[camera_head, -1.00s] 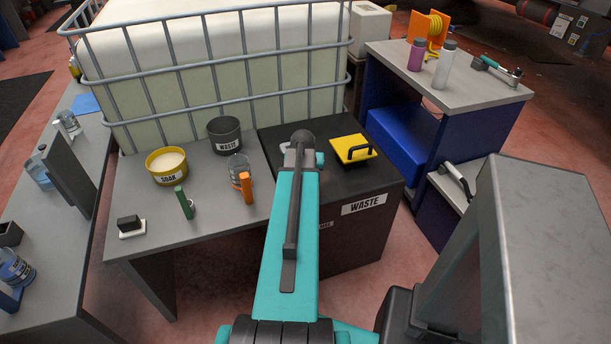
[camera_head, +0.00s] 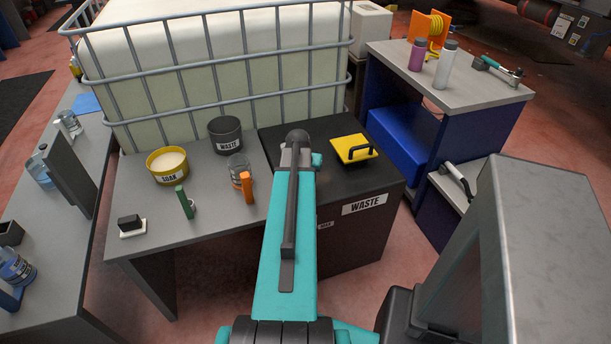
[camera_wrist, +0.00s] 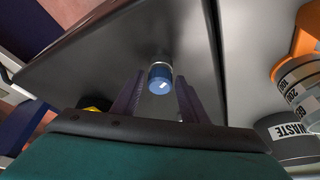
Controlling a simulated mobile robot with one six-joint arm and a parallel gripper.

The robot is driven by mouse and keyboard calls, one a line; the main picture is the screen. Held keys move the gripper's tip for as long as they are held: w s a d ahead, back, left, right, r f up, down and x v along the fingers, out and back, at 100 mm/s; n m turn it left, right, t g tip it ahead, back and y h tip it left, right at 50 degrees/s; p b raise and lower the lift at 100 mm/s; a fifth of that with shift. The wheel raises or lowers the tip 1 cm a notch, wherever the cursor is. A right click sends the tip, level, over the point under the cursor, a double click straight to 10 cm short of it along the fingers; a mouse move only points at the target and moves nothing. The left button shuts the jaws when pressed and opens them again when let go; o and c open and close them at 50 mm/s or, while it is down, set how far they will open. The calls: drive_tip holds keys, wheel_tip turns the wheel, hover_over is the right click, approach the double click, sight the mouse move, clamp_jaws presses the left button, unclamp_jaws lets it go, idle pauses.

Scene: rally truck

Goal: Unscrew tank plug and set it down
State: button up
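A small blue cylinder (camera_wrist: 160,78) with a silvery end and a white mark shows in the wrist view. It looks like the plug, but I cannot tell for sure. It lies between the two dark fingers of my gripper (camera_wrist: 160,90), with a gap on each side. The fingers are apart and do not visibly touch it. In the head view my arm hides the fingers and the blue piece, above the black waste cabinet (camera_head: 370,185). The large white tank (camera_head: 150,50) stands behind in its wire cage.
A yellow lid (camera_head: 352,148) with a black handle lies on the cabinet, right of my arm. To the left stand a waste cup (camera_head: 225,135), a yellow soak bowl (camera_head: 167,166), a glass jar (camera_head: 238,167) and orange (camera_head: 247,187) and green (camera_head: 184,202) handled items.

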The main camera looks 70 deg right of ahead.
drive_tip(key=shift+w+m, duration=0.1)
drive_tip(key=shift+m, duration=0.2)
drive_tip(key=shift+m+g, duration=0.3)
drive_tip(key=shift+m, duration=0.2)
drive_tip(key=shift+m, duration=0.3)
drive_tip(key=shift+w+m+g, duration=0.1)
drive_tip(key=shift+m+g, duration=0.3)
drive_tip(key=shift+m, duration=0.2)
drive_tip(key=shift+m+b, duration=0.3)
drive_tip(key=shift+m, duration=0.2)
drive_tip(key=shift+m+g, duration=0.3)
drive_tip(key=shift+w, duration=0.1)
drive_tip(key=shift+m+g+y, duration=0.3)
drive_tip(key=shift+m, duration=0.6)
